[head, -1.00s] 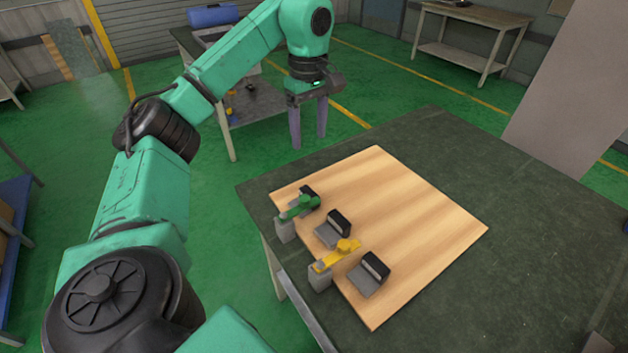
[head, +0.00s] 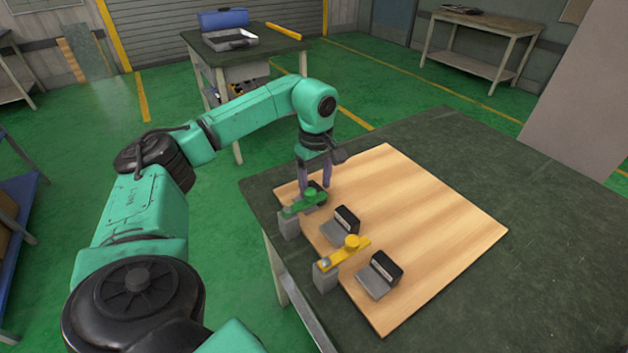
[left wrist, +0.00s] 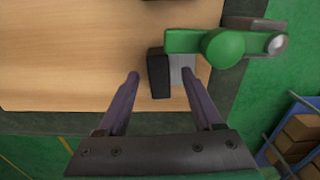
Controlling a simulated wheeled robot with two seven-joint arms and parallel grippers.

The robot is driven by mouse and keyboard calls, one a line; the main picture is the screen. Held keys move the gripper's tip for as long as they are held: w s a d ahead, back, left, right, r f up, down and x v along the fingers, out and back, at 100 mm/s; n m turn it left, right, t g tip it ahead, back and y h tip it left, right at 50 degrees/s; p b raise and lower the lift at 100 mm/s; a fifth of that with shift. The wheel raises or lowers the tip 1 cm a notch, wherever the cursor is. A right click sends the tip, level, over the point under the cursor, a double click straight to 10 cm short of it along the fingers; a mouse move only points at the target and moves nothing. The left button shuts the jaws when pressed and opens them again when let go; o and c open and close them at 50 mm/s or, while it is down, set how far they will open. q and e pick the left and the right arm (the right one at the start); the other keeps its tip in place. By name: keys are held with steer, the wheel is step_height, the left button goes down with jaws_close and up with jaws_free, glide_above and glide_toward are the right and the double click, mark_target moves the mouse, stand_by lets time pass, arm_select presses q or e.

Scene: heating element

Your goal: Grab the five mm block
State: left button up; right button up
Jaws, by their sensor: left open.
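Three black-faced blocks with grey plates sit along the left edge of the wooden board (head: 435,215): a far block (head: 319,187), a middle block (head: 347,219) and a near block (head: 387,266). I cannot read any size marking, so I cannot tell which is five mm. My left gripper (head: 313,180) is open, pointing down just above the far block. In the left wrist view the far block (left wrist: 158,76) lies between the open fingertips (left wrist: 160,75), with a green clamp (left wrist: 222,46) partly over its grey plate. My right gripper is not in view.
The green clamp (head: 305,203) stands close beside the far block, near my fingers. A yellow clamp (head: 343,254) stands between the middle and near blocks. The board's right part and the dark table (head: 540,190) are clear.

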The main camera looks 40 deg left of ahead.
arm_select(q)
jaws_close()
